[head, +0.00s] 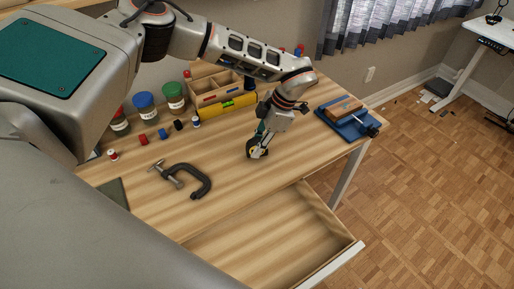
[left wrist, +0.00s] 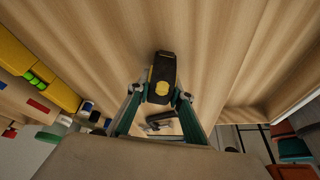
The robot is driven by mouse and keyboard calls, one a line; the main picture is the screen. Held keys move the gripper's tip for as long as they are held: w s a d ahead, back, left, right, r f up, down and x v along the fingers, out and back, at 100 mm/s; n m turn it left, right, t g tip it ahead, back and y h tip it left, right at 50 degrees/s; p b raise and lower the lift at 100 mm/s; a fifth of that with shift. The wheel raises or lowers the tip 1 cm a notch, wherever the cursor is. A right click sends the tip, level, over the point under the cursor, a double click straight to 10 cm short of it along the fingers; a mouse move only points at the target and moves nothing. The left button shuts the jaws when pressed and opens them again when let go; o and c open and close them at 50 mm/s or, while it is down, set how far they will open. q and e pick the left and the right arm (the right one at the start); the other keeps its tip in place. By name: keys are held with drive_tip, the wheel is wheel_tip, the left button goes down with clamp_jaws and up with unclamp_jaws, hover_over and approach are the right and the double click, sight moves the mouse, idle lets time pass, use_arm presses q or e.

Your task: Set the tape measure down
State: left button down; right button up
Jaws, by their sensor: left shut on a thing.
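The tape measure (head: 251,149) is black and yellow and shows at my left gripper's fingertips, low over the middle of the wooden desk. In the left wrist view the tape measure (left wrist: 162,72) sits between the fingertips, upright in the picture. My left gripper (head: 262,148) is shut on it; its fingers also show in the left wrist view (left wrist: 160,97). I cannot tell whether the tape measure touches the desk top. My right gripper is in neither view.
A dark C-clamp (head: 200,189) lies left of the tape measure. An open, empty drawer (head: 270,245) juts out in front. A blue vise (head: 352,124) stands at the right. A wooden organizer (head: 215,88), jars (head: 144,104) and small spools stand behind. Bare desk surrounds the gripper.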

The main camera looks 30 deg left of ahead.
use_arm(q)
drive_tip(key=shift+f, duration=0.6)
drive_tip(key=c, duration=1.8)
unclamp_jaws()
drive_tip(key=shift+f, duration=0.1)
drive_tip(key=shift+v, duration=6.15)
drive_tip(key=shift+a, duration=0.1)
